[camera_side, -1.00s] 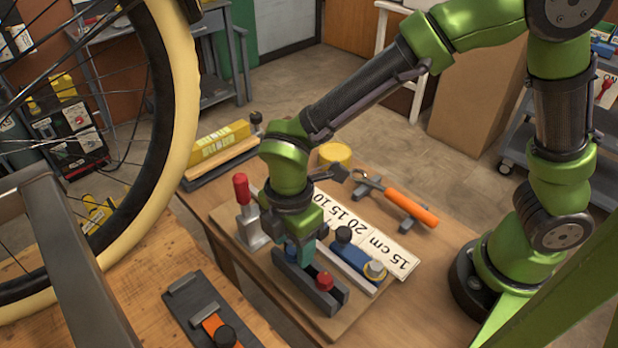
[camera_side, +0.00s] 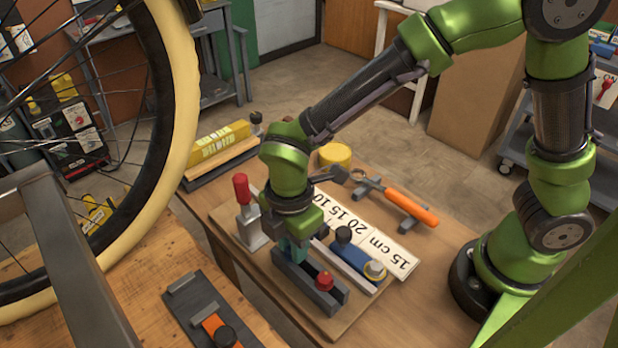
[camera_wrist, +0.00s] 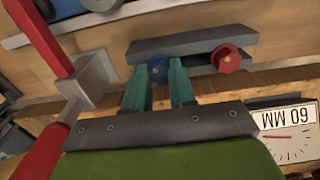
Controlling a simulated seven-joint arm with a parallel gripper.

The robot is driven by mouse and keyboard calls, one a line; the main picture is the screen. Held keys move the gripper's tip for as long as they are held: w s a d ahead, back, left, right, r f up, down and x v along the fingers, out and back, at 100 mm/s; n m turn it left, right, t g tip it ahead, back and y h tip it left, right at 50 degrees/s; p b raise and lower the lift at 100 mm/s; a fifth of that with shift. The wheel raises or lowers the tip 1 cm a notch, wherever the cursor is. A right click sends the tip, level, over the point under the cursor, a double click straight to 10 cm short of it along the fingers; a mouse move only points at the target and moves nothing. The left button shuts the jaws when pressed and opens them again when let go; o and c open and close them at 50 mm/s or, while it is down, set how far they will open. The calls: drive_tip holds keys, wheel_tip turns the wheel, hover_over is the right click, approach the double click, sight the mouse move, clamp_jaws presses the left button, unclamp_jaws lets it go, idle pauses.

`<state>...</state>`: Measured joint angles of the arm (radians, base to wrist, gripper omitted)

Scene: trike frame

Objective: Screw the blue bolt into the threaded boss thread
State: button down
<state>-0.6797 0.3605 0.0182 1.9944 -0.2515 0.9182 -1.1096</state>
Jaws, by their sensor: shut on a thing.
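My gripper (camera_side: 293,250) points down over the far end of a dark grey slotted holder (camera_side: 325,298). In the wrist view its teal fingers (camera_wrist: 159,92) are on either side of the blue bolt (camera_wrist: 157,68), shut on its head. The bolt is at the left end of the holder (camera_wrist: 192,42) there, and its shank is hidden. In the side view the fingers hide the bolt. A red bolt (camera_side: 323,280) stands at the near end of the holder; it also shows in the wrist view (camera_wrist: 228,57). I cannot make out the threaded boss.
A red-handled clamp (camera_side: 243,200) stands close to the left of my gripper. A blue block with a black knob (camera_side: 352,255) and a ruler plate (camera_side: 385,250) lie to the right. An orange-handled tool (camera_side: 411,206) lies behind. A large wheel (camera_side: 178,80) fills the left.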

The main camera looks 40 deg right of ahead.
drive_tip(key=shift+r, duration=0.65)
wheel_tip(320, 180, up, 2)
drive_tip(key=shift+w+r, duration=0.1)
drive_tip(key=shift+r, duration=0.15)
drive_tip(key=s+d, duration=0.6)
drive_tip(key=s, duration=0.1)
drive_tip(key=s+d+r, duration=0.1)
drive_tip(key=s+d, duration=0.2)
drive_tip(key=s, duration=0.1)
drive_tip(key=shift+s+d, duration=0.5)
drive_tip(key=w+r, duration=0.2)
drive_tip(key=w, duration=0.6)
drive_tip(key=w+a+r, duration=0.1)
drive_tip(key=w+r, duration=0.2)
drive_tip(key=w, duration=0.4)
drive_tip(key=shift+w+a+r, duration=0.15)
drive_tip(key=shift+w+r, duration=0.15)
drive_tip(key=shift+w, duration=0.05)
drive_tip(key=shift+f, duration=2.9)
